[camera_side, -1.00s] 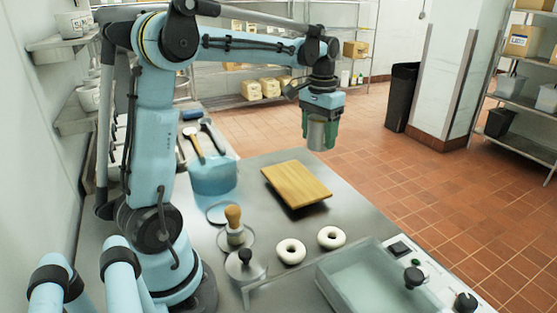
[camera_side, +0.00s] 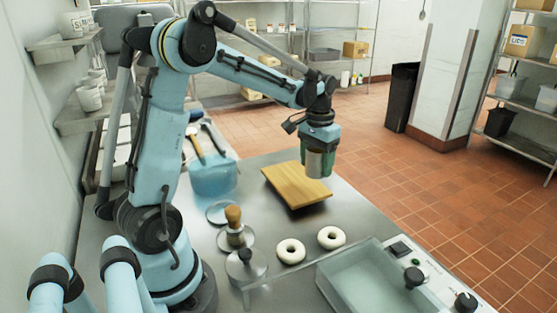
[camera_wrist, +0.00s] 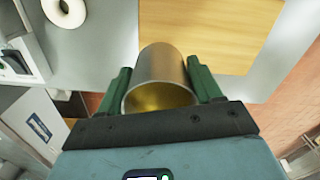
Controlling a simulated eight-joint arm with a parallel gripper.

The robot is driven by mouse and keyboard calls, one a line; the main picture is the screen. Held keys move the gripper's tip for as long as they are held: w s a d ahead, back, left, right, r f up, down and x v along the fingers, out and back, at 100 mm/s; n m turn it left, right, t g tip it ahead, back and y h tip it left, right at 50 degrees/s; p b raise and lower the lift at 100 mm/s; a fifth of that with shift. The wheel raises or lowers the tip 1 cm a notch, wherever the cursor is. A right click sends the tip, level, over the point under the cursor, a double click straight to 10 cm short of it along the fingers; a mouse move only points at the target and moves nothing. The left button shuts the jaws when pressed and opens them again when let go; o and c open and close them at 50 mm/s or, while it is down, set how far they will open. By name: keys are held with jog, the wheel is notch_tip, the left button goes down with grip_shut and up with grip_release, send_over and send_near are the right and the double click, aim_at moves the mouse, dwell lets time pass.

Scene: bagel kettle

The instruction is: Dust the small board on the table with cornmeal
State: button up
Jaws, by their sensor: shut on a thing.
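The small wooden board (camera_side: 291,186) lies on the steel table, and its top looks bare in the side view. It also fills the upper right of the wrist view (camera_wrist: 225,30). My gripper (camera_side: 320,163) has its green fingers shut on a metal shaker cup (camera_wrist: 160,75). In the side view the cup (camera_side: 317,166) is above the far right end of the board, apart from it. The wrist view looks into the cup's near end, which shows a yellow inside. I cannot tell whether any cornmeal is falling.
Two pale dough rings (camera_side: 291,251) lie on the steel table (camera_side: 255,225) in front of the board. A wooden-handled tool (camera_side: 234,224) and a knobbed lid (camera_side: 245,264) stand left of them. A clear blue tub (camera_side: 212,178) is behind, and a water-filled basin (camera_side: 370,280) is at front right.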

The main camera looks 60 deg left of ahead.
jog(key=shift+s+a, duration=0.1)
jog(key=shift+a, duration=6.5)
jog(key=shift+s, duration=2.35)
jog(key=shift+d, duration=0.1)
jog(key=shift+w+d, duration=0.1)
jog(key=shift+d, duration=6.45)
